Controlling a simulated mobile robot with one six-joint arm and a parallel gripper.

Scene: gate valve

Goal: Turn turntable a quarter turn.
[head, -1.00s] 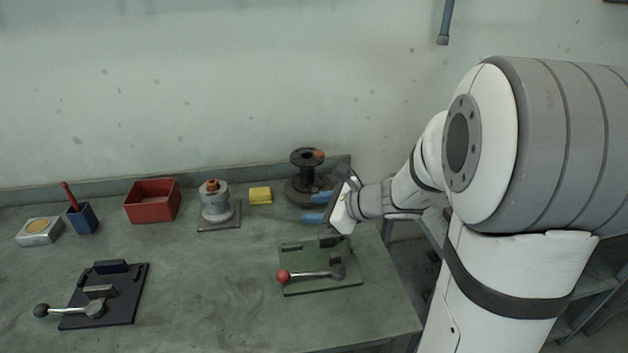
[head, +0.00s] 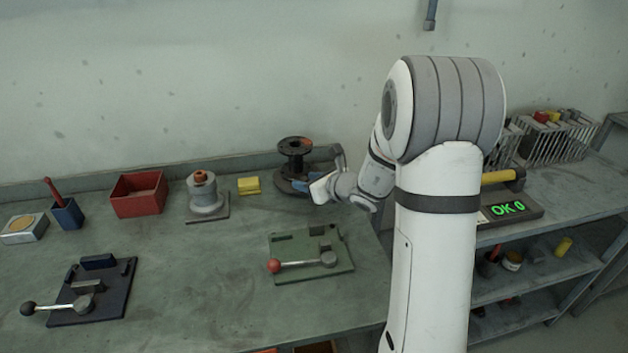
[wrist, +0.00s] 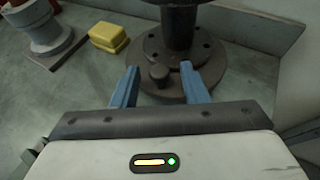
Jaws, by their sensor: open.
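The turntable (head: 282,187) is a dark round base at the back right of the bench, with a dark flanged valve body (head: 295,160) upright on it. An orange mark shows on the top flange. In the wrist view the turntable (wrist: 222,58) has holes around its disc and a short upright peg (wrist: 159,77) near its front edge. My gripper (wrist: 159,84) is open, its two blue fingers either side of the peg, with gaps visible. In the head view my gripper (head: 303,186) reaches the turntable from the right and hides part of it.
A yellow block (head: 249,186) and a grey fixture with an orange top (head: 207,195) stand to the left. A green plate with a red-knobbed lever (head: 310,260) lies in front. A red bin (head: 139,194) is farther left. The wall is close behind.

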